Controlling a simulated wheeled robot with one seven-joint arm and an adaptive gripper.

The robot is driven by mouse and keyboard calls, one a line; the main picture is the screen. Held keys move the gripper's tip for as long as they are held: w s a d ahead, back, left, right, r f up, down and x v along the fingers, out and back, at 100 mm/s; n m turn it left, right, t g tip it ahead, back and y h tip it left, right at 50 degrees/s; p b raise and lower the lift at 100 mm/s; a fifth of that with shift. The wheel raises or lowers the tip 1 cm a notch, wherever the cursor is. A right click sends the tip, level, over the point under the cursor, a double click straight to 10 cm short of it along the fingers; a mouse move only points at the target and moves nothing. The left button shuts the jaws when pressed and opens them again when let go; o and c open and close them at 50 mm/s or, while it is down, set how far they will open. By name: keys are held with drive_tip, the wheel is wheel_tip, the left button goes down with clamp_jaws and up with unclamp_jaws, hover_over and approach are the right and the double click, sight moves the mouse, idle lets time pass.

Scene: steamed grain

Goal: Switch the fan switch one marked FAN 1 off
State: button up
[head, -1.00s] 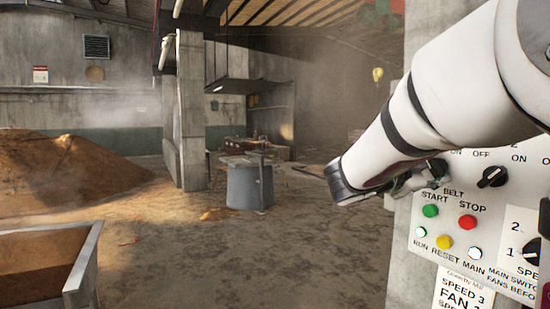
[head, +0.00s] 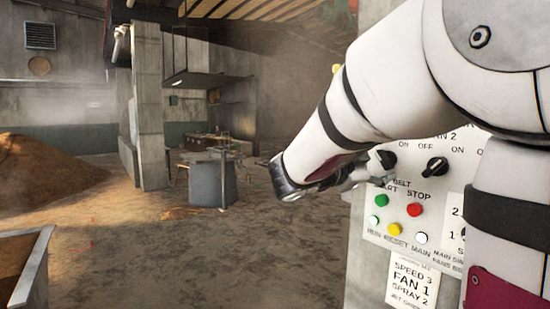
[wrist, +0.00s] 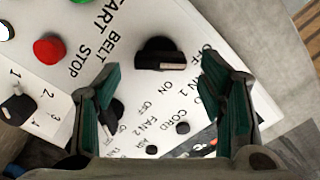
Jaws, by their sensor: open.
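The FAN 1 switch is a black rotary knob (wrist: 160,54) on the light panel, with OFF, FAN 1 and ON printed beside it, rotated in the wrist view. I cannot clearly tell which way it points. In the head view the knob (head: 387,159) sits at the panel's upper left, just above my gripper (head: 380,181). In the wrist view my gripper (wrist: 163,95) is open and empty, its two green-padded fingers spread over the panel. The knob lies between and slightly beyond the fingertips, and I see no contact.
The FAN 2 knob (wrist: 114,110) is beside the left finger; in the head view it is right of FAN 1 (head: 437,165). Green START (head: 381,200), red STOP (head: 415,210) and yellow RESET (head: 395,230) buttons sit below. Open floor lies left of the panel.

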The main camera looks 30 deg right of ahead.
drive_tip(key=a, duration=0.9)
drive_tip(key=shift+s+a, duration=0.4)
